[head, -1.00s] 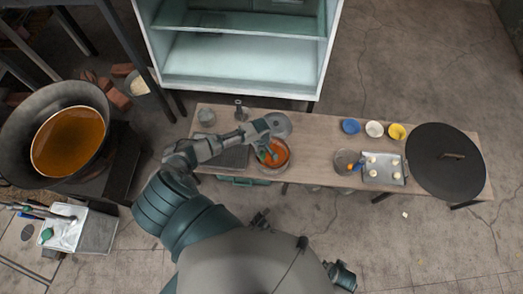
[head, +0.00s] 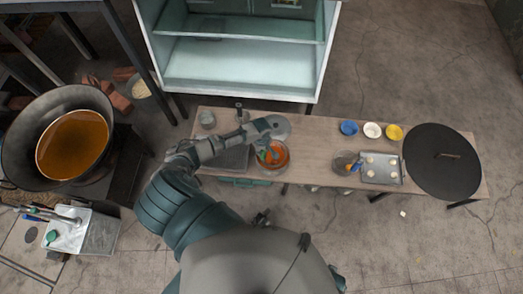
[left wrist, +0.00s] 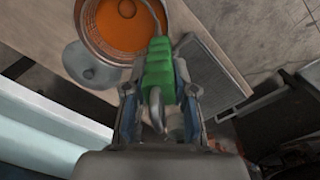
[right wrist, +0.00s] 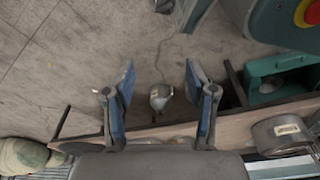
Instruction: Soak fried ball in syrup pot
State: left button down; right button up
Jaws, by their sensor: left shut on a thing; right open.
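My left gripper (left wrist: 157,110) is shut on a green handle (left wrist: 159,70) in the left wrist view. In the head view, my left gripper (head: 264,142) is over this pot (head: 285,165) on the bench. Several pale balls (head: 370,160) sit on a tray (head: 383,181) farther right. My right gripper (right wrist: 158,78) is open and empty in the right wrist view.
A large dark lid (head: 440,178) covers the right end. A wok (head: 22,150) with brown liquid is at left. The bench middle (head: 315,150) is clear.

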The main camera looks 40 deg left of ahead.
pick_arm(q)
notch_tip(320, 180, up, 2)
jog(key=shift+r+p, duration=0.25)
jog(key=shift+p, duration=0.95)
notch_tip(320, 180, up, 2)
jog(key=shift+r+p, duration=0.1)
jog(key=shift+p, duration=1.05)
jog(key=shift+r+p, duration=0.65)
jog(key=shift+p, duration=0.15)
notch_tip(320, 180, up, 2)
jog(key=shift+r+p, duration=0.1)
jog(key=shift+p, duration=1.1)
jog(key=shift+r+p, duration=0.2)
jog(key=shift+p, duration=0.15)
pick_arm(e)
jog(key=s+d+f, duration=0.1)
jog(key=s+f, duration=0.1)
jog(key=s, duration=0.5)
jog(key=s+d+f, duration=0.1)
jog(key=s+d, duration=0.1)
jog(key=s, duration=0.6)
jog(key=shift+f+g, duration=0.4)
pick_arm(q)
jog(key=shift+f, duration=0.1)
